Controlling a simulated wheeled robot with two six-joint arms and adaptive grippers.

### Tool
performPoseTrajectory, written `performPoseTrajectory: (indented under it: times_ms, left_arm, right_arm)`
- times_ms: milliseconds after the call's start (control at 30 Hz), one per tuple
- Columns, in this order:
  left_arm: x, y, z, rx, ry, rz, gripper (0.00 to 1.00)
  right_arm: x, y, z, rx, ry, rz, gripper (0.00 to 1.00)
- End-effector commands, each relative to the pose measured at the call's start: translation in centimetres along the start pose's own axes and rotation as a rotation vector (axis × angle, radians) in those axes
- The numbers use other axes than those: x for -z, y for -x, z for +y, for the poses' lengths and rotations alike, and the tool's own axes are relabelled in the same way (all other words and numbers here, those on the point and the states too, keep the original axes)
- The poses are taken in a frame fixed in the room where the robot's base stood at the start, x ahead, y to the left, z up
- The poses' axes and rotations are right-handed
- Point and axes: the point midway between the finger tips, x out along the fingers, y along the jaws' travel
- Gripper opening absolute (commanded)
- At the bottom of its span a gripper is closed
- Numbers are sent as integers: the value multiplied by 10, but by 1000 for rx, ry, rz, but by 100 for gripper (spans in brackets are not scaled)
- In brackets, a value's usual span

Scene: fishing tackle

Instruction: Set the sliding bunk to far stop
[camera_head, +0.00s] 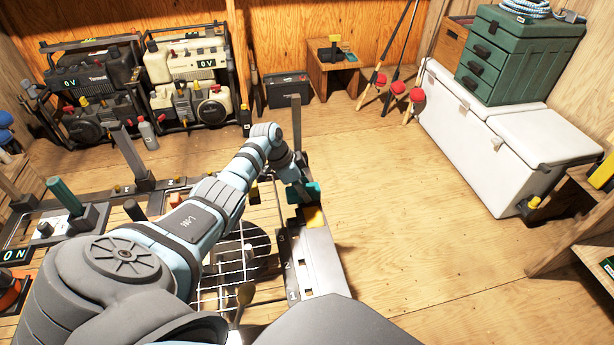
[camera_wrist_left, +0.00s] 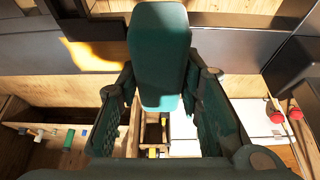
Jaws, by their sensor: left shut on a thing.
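A grey upright post (camera_head: 296,120) rises just beyond. My right gripper is not in view.
The wire grid (camera_head: 232,272) lies under my left arm. Another teal handle (camera_head: 64,195) stands at the left, near an ON display (camera_head: 14,254). Generators (camera_head: 190,75) stand at the back left. A white cooler (camera_head: 500,135) stands at the right. The middle wooden floor (camera_head: 400,210) is clear.

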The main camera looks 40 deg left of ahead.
Motion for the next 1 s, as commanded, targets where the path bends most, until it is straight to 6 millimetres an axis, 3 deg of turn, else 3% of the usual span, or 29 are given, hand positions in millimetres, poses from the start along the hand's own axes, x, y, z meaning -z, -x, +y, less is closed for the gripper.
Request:
performPoseTrajectory:
  times_ms: [33, 167, 533, 667, 900, 1000]
  left_arm:
    - [1, 3, -5, 16, -1, 1, 34]
    - [1, 3, -4, 15, -2, 0, 53]
    - [1, 8, -4, 11, -4, 0, 53]
    - [1, 34, -4, 14, -6, -1, 53]
    - [1, 99, -3, 14, -5, -3, 53]
    - [1, 115, -3, 12, -3, -2, 53]
  right_arm:
    - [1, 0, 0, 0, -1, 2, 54]
    - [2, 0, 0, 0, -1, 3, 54]
    - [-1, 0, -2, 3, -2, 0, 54]
    - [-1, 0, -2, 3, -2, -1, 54]
    - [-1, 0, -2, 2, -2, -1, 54]
    - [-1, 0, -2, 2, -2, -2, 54]
